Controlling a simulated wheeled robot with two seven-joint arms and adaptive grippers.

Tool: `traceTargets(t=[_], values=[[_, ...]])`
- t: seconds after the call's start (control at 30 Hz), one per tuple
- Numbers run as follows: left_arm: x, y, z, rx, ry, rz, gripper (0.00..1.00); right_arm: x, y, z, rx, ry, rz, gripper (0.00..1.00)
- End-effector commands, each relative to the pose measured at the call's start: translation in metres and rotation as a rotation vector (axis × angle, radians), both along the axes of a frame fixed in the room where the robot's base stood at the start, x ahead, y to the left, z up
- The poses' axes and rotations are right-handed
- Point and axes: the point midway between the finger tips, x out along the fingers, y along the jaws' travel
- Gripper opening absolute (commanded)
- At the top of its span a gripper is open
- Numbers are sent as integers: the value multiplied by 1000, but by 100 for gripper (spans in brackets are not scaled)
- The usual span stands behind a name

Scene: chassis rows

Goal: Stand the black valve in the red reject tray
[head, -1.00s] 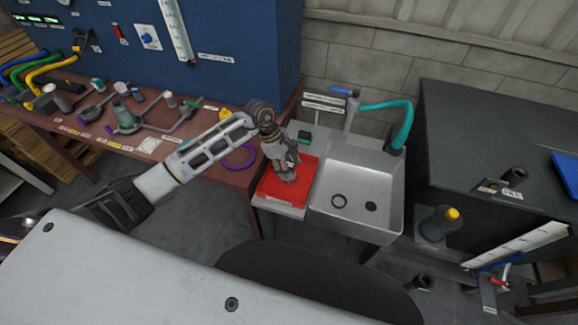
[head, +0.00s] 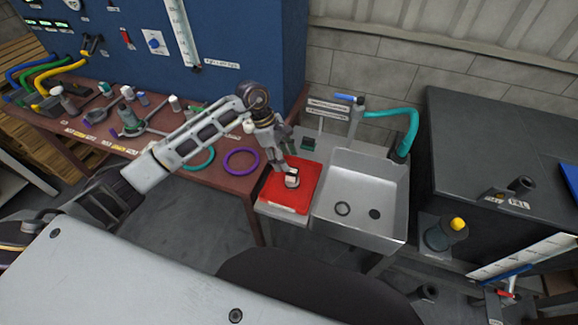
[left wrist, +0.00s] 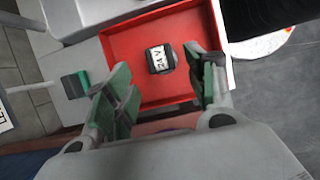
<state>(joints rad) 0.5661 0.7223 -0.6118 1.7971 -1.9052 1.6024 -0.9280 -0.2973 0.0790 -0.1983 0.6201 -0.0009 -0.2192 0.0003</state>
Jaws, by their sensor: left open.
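The red reject tray (head: 300,200) sits beside the sink, and its floor and rim also show in the left wrist view (left wrist: 118,42). A small dark block with a white label reading "24V", apparently the black valve (head: 293,178), is inside the tray on its floor. In the left wrist view the valve (left wrist: 160,58) stands apart from the tray walls, its labelled face showing. My left gripper (head: 283,160) is above the tray, close to the valve. In the left wrist view its fingers (left wrist: 163,84) are spread and empty, with the valve beyond the gap. My right gripper is out of view.
A metal sink (head: 362,195) with a teal hose (head: 410,130) adjoins the tray on the right. A purple ring (head: 241,161) and a teal ring (head: 203,160) lie on the brown bench at left. A blue panel rises behind the bench.

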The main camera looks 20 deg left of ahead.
Motion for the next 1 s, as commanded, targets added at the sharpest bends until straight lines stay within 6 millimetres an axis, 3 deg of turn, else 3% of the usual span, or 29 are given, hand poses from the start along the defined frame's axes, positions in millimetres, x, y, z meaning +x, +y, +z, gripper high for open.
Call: traceTargets(t=[0.2,0.4,1.0], values=[[1,12,28,1,-4,1,55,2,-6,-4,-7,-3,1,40],[1,18,42,1,-1,0,55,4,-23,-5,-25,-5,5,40],[1,18,45,0,0,0,55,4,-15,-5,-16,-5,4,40]])
